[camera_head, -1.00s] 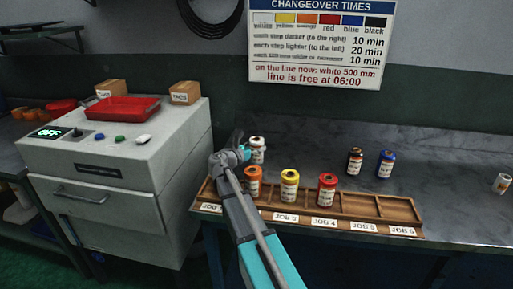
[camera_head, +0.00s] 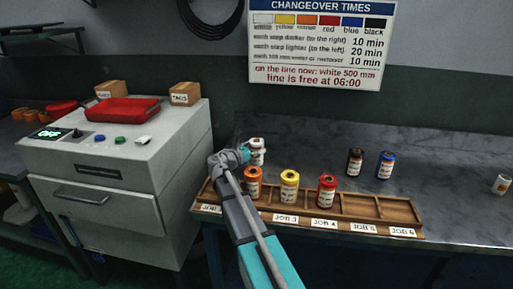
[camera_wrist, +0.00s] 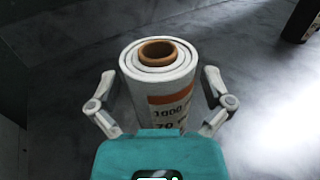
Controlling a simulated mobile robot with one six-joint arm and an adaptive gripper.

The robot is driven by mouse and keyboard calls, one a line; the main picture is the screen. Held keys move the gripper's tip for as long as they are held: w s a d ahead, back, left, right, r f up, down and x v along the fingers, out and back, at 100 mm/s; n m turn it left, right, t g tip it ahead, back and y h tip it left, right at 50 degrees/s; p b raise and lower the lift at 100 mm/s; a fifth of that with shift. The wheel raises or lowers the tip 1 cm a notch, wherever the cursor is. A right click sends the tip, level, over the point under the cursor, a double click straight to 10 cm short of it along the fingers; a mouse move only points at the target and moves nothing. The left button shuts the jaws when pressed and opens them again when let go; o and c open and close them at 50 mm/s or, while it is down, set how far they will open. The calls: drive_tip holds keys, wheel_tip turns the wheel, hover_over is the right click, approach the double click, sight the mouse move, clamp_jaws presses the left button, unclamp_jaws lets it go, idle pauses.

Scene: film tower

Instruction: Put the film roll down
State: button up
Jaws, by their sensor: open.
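The white film roll (camera_head: 258,152) stands upright on the grey worktop, behind the left part of the wooden rack (camera_head: 385,224). In the wrist view the white roll (camera_wrist: 172,92) shows its brown core and a label with an orange band, reading 1000 and 70. My gripper (camera_head: 245,153) is at the roll, its fingers open on either side of it. In the wrist view my gripper (camera_wrist: 160,88) has a finger at each side of the roll; whether they touch it is hard to tell. My arm hides part of the rack's left end.
Orange (camera_head: 252,183), yellow (camera_head: 289,187) and red (camera_head: 327,188) rolls stand in the rack. Black (camera_head: 355,163) and blue (camera_head: 385,165) rolls stand behind it. A grey machine (camera_head: 110,175) stands left.

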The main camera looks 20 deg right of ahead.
drive_tip(key=v, duration=1.2)
drive_tip(key=shift+r, duration=0.1)
idle(0.5)
